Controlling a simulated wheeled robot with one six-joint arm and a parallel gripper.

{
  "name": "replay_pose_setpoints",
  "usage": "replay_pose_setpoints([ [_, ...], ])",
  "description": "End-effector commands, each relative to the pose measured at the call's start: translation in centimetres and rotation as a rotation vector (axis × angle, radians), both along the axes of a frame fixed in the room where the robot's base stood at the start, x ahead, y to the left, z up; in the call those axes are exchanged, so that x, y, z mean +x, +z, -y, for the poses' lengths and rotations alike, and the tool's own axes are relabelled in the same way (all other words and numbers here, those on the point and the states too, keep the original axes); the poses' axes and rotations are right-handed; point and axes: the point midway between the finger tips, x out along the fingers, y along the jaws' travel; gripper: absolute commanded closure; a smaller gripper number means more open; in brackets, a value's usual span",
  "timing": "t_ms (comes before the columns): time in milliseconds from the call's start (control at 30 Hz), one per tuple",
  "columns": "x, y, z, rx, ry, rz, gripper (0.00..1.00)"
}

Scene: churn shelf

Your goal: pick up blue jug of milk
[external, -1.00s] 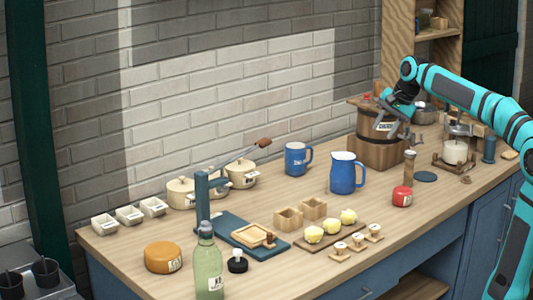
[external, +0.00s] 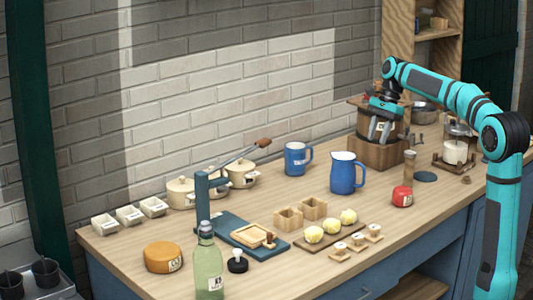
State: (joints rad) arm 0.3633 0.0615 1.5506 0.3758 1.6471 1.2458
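The blue jug (external: 345,176) stands upright on the wooden counter, right of the middle, with its handle on the right and a pale rim. No milk can be made out inside it from here. My gripper (external: 379,137) points down in front of the wooden churn (external: 360,121), above and to the right of the jug. It is apart from the jug. Its two fingers are spread with nothing seen between them. A blue mug (external: 297,159) with white lettering stands to the left of the jug, nearer the wall.
The churn's wooden box (external: 382,154) is behind and right of the jug. A red jar (external: 402,196) and a cork-topped bottle (external: 409,167) stand to its right. Small wooden boxes (external: 289,218) and a board of yellow balls (external: 331,236) lie in front.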

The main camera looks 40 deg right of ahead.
Motion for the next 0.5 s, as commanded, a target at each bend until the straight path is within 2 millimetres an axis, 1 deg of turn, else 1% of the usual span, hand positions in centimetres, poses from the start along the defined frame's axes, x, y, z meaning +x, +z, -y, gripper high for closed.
replay_pose_setpoints([
  [33, -0.1, -0.9, -0.4, 0.001, 0.001, -0.002, 0.64],
  [300, 0.1, -5.1, -2.2, 0.000, 0.001, -0.001, 0.64],
  [400, 0.1, -6.2, -2.6, 0.000, 0.001, 0.000, 0.64],
  [500, 0.1, -6.9, -2.9, 0.000, 0.000, 0.001, 0.64],
])
